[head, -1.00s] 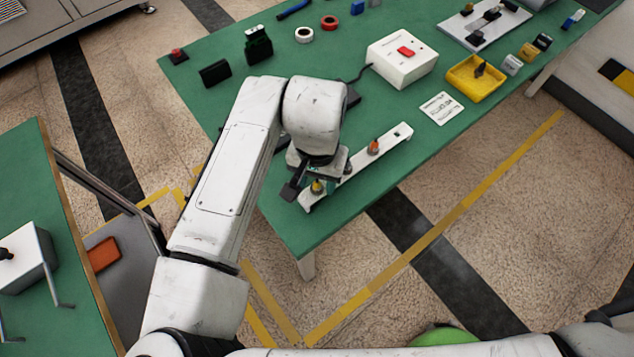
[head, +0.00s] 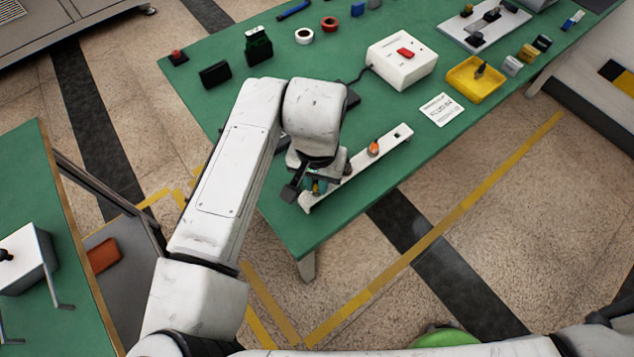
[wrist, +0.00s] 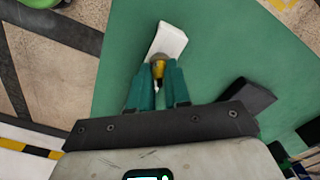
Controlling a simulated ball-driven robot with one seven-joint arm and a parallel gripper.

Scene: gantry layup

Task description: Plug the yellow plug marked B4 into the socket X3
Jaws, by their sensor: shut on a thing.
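My gripper (head: 317,185) is shut on a small yellow plug (wrist: 158,68), which shows between the teal fingertips in the wrist view. The plug is at the near left end of a white strip (head: 347,171) on the green table. I cannot tell whether it is seated in the strip or raised from it. An orange piece (head: 373,148) stands farther along the strip, with a dark opening (head: 397,134) beyond it. The B4 mark is not readable, and no X3 label can be read. My gripper hides part of the strip.
A white box with a red switch (head: 402,62), a printed card (head: 441,109) and a yellow tray (head: 452,91) lie farther right. A plate with dark fittings (head: 465,39) is at the back right. The near table edge is close to my gripper.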

